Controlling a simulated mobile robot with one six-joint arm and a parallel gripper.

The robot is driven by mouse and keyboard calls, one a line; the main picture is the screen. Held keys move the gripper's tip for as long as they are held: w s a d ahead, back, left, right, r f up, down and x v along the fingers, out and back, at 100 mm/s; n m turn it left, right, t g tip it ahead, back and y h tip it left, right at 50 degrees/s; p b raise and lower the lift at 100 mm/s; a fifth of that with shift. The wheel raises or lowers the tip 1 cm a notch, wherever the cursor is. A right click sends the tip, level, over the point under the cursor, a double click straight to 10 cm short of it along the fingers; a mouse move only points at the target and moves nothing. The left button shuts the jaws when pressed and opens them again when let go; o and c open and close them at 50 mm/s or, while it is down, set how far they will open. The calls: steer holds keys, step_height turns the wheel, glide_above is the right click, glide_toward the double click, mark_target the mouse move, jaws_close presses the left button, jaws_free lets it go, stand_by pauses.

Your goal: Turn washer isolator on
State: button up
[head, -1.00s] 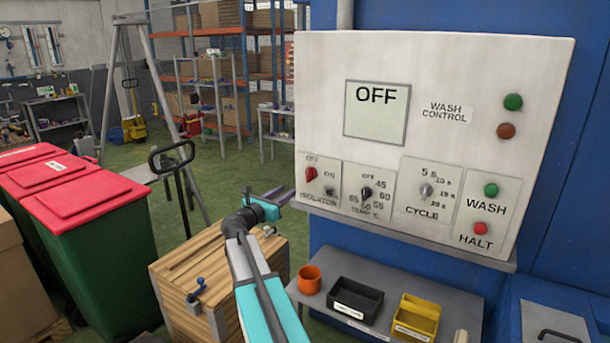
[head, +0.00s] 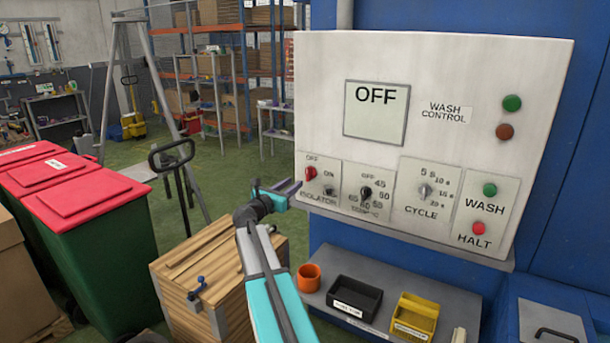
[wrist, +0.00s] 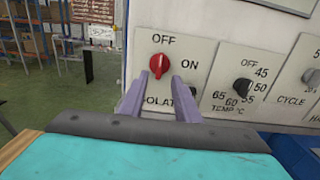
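The washer isolator (head: 311,173) is a red rotary knob on a small plate at the lower left of the white wash control panel. It also shows in the wrist view (wrist: 159,65), between the OFF label above it and the ON label to its right. The knob appears to point up toward OFF. The panel display (head: 376,109) reads OFF. My gripper (head: 292,188) is at the panel's lower left edge, and in the wrist view (wrist: 160,82) its two fingers are apart with nothing between them, just below the knob. I cannot tell whether they touch it.
The temperature knob (head: 366,193) and cycle knob (head: 425,190) sit to the right of the isolator. A shelf below holds an orange cup (head: 309,277), a black bin (head: 354,297) and a yellow bin (head: 414,314). A wooden crate (head: 218,262) stands below my arm.

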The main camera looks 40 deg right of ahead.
mark_target(307, 174)
steer(key=shift+p+x, duration=1.4)
steer(key=shift+x, duration=3.35)
steer(key=shift+c, duration=0.4)
jaws_close()
